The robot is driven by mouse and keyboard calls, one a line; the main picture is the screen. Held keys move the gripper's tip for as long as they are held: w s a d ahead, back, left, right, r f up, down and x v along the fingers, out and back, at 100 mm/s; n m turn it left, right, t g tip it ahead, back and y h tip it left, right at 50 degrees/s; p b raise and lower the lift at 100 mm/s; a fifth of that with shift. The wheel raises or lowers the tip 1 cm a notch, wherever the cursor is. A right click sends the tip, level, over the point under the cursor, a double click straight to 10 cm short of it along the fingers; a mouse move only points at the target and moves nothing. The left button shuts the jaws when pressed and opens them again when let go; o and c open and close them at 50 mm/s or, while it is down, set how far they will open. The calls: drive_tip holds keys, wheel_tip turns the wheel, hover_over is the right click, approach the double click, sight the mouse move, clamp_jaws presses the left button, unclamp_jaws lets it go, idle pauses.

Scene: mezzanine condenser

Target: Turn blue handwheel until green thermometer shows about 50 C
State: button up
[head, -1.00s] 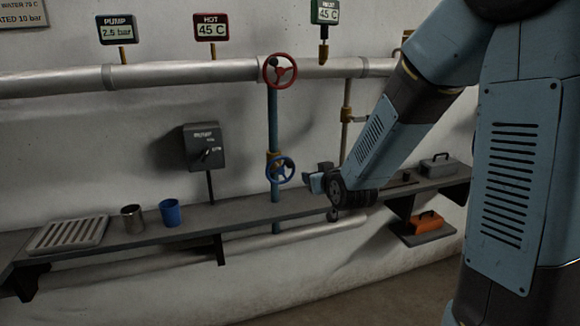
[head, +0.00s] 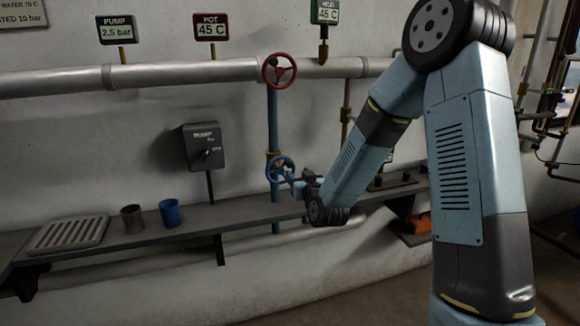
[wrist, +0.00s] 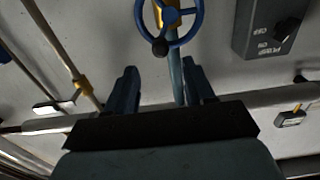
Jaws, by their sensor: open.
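The blue handwheel (head: 281,169) sits on a vertical blue pipe (head: 273,120) against the wall, just above the shelf. It also shows at the top of the wrist view (wrist: 170,22), with a dark knob on its rim. My gripper (head: 296,184) is close to the wheel, at its lower right in the head view. In the wrist view its two blue fingers (wrist: 158,90) are apart with nothing between them, and the wheel is beyond them. The green thermometer (head: 324,12) reads 45 C; the top of its label is hard to read.
A red handwheel (head: 280,71) is on the upper pipe. The red HOT gauge (head: 211,27) reads 45 C and the PUMP gauge (head: 117,30) 2.5 bar. A pump switch box (head: 204,147) is left of the wheel. A blue cup (head: 171,213), a metal cup (head: 132,218) and a rack (head: 68,234) stand on the shelf.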

sight(291, 166)
drive_tip(key=x, duration=0.8)
drive_tip(key=shift+w+a, duration=0.1)
drive_tip(key=shift+w, duration=0.3)
drive_tip(key=shift+c, duration=0.4)
drive_tip(key=shift+f, duration=0.1)
clamp_jaws()
